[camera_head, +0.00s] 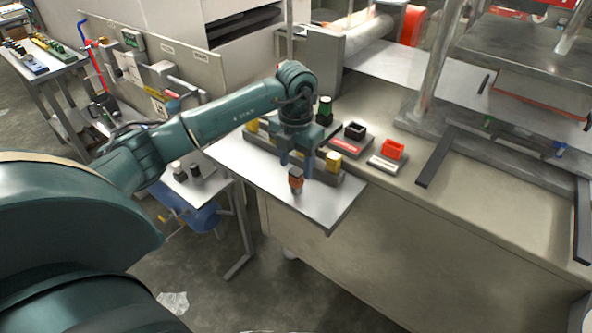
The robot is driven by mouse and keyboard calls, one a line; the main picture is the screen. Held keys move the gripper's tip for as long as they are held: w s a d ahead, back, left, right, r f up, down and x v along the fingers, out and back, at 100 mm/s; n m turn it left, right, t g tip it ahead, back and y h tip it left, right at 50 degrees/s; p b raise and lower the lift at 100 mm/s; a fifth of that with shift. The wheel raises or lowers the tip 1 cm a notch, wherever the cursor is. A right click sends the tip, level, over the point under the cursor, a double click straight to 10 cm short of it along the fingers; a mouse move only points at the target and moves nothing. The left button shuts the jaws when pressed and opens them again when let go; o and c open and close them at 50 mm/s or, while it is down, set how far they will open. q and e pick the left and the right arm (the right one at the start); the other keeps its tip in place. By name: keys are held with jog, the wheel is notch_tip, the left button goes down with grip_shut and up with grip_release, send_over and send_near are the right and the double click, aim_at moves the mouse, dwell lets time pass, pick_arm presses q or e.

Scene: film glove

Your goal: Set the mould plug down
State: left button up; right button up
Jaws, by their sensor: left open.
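My left gripper (297,164) points down over the light metal shelf (326,210) at the bench's front edge. Its jaws are open. A small orange and dark piece (296,178), which looks like the mould plug, is upright just below and between the fingertips. It appears to stand on the shelf, but I cannot tell whether a finger touches it. My right gripper is not in view.
Behind the gripper are yellow blocks (334,160), a green-topped dark cylinder (325,110), a dark block (355,131) and a red block (393,149). A dark frame (436,158) lies to the right. The shelf's front right part is clear.

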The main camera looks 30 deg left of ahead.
aim_at(296, 171)
pick_arm(q)
notch_tip(296, 171, up, 8)
jog(key=s+d+f+m+g+h, duration=0.1)
jog(key=s+d+f+h, duration=0.15)
jog(key=d, duration=0.45)
jog(key=s+d+f+m+h, duration=0.1)
jog(key=s+d+f+h, duration=0.1)
jog(key=d+h, duration=0.3)
jog(key=s+d+f+m+g+h, duration=0.1)
jog(key=s+d+f+h, duration=0.1)
jog(key=d, duration=0.6)
jog(key=s+d+r+n+t+h, duration=0.3)
jog(key=d+r+n+t+h, duration=0.25)
jog(key=d+n+h, duration=0.4)
jog(key=w+a+f+n+t+y, duration=0.1)
jog(key=a+f+n+t+y, duration=0.65)
jog(key=n+t, duration=0.85)
jog(key=s+a+f+n+g+y, duration=0.2)
jog(key=s+f+n+g+y, duration=0.1)
jog(key=f, duration=0.4)
jog(key=s+a+f+n+g+y, duration=0.2)
jog(key=s+f+n+g+y, duration=0.2)
jog(key=s+f+n, duration=0.3)
jog(key=shift+s+a+n+g+b, duration=0.25)
jog(key=shift+n+g+b, duration=0.15)
jog(key=shift+g, duration=0.35)
